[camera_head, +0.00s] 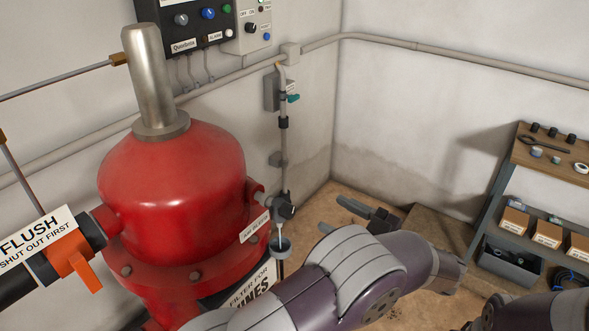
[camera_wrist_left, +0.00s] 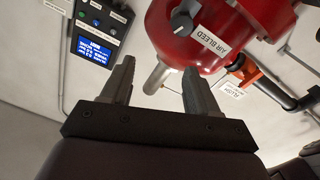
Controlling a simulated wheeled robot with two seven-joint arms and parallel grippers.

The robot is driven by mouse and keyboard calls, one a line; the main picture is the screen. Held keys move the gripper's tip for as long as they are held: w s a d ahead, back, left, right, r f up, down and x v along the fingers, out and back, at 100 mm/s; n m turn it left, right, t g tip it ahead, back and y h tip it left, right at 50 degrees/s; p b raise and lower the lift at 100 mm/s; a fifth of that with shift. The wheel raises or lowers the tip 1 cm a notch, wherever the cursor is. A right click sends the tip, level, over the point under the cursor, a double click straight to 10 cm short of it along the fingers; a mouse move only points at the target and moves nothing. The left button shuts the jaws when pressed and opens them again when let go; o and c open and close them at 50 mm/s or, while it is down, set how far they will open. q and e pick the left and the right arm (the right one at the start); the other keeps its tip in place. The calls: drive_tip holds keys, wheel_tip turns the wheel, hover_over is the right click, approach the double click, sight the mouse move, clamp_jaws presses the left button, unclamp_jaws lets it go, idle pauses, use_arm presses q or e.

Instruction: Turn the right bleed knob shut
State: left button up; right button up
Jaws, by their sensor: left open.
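The bleed knob (camera_head: 285,209) is a small dark knob on the right side of the red filter tank (camera_head: 175,190), by the AIR BLEED label (camera_head: 255,227). In the left wrist view the knob (camera_wrist_left: 182,22) is round and dark with a pale pointer mark, beyond my fingertips. My left gripper (camera_head: 335,215) is to the right of the knob, apart from it. Its two fingers (camera_wrist_left: 159,68) are spread with nothing between them. My right gripper is out of view. I see only one bleed knob.
An orange flush valve handle (camera_head: 76,259) is at the left of the tank. A small cup (camera_head: 280,245) hangs below the knob. A thin vertical pipe (camera_head: 283,150) runs up behind it. A shelf (camera_head: 545,155) with small parts stands at the right. A control panel (camera_head: 190,22) is on the wall.

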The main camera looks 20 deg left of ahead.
sight(292, 212)
use_arm(q)
drive_tip(key=w+a+f+m+p, duration=0.1)
drive_tip(key=a+p, duration=0.1)
drive_tip(key=a, duration=0.2)
drive_tip(key=w+a+f+m+p, duration=0.1)
drive_tip(key=a+m+p, duration=0.1)
drive_tip(key=a+p, duration=0.1)
drive_tip(key=a+f+m+p, duration=0.1)
drive_tip(key=a+m+p, duration=0.1)
drive_tip(key=a, duration=0.3)
drive_tip(key=shift+w+p, duration=0.4)
drive_tip(key=shift+p, duration=0.35)
drive_tip(key=shift+w+a+f, duration=0.1)
drive_tip(key=shift+w+a, duration=0.15)
drive_tip(key=shift+a, duration=0.25)
drive_tip(key=c, duration=1)
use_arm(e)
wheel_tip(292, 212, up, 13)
